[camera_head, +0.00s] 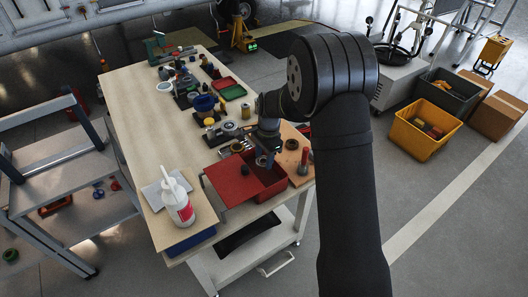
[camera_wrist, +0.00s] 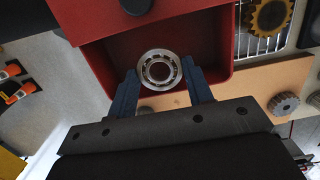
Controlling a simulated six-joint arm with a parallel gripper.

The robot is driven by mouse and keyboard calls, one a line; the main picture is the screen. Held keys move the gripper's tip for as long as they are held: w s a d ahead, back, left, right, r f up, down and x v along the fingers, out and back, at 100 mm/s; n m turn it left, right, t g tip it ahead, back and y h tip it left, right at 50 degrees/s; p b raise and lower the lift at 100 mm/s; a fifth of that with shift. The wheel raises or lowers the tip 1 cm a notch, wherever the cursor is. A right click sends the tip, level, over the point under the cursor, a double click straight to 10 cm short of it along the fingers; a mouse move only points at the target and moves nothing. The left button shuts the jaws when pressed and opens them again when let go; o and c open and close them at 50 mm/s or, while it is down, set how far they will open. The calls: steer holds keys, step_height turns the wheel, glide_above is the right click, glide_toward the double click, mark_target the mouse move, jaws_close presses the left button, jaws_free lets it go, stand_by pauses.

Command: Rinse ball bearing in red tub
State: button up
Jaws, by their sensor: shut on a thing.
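The ball bearing (camera_wrist: 160,70) is a shiny metal ring with visible balls. My gripper (camera_wrist: 163,80) is shut on it, with one blue finger on each side. In the wrist view the bearing shows against the inside of the red tub (camera_wrist: 215,40). In the head view my gripper (camera_head: 265,160) is over the red tub (camera_head: 268,187), near its far end. The bearing is too small to make out clearly there. I cannot tell how deep it is in the tub. A flat red panel (camera_head: 232,182) adjoins the tub on its left.
A white bottle (camera_head: 177,202) stands left of the tub. A wooden board (camera_head: 294,150) with small parts lies to the right. A yellow gear (camera_wrist: 268,14) lies near the tub. The bench's left strip is clear.

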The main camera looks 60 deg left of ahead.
mark_target(263, 177)
steer(key=shift+f, duration=3.5)
step_height(263, 177, up, 7)
steer(key=w+a+m, duration=0.1)
steer(key=a+m, duration=0.1)
steer(key=a, duration=0.1)
steer(key=w+d+r+m, duration=0.1)
steer(key=w+d+r, duration=0.25)
steer(key=w, duration=0.35)
steer(key=w+d+r+m, duration=0.1)
steer(key=w+d+r, duration=0.1)
steer(key=w+r, duration=0.35)
steer(key=w+d+f+n, duration=0.1)
steer(key=w+d+f, duration=0.2)
steer(key=w+d, duration=0.45)
steer(key=w+d+f, duration=0.3)
steer(key=w+d, duration=0.1)
steer(key=d, duration=0.6)
steer(key=w+d+f+n, duration=0.1)
steer(key=w+d+f, duration=0.2)
steer(key=w+d, duration=0.35)
steer(key=d+f+n, duration=0.1)
steer(key=d+f, duration=0.1)
steer(key=d, duration=1.2)
steer(key=s+d+f+n, duration=0.1)
steer(key=d+f, duration=0.2)
steer(key=d, duration=1.1)
steer(key=shift+s+d, duration=0.2)
steer(key=shift+d, duration=0.1)
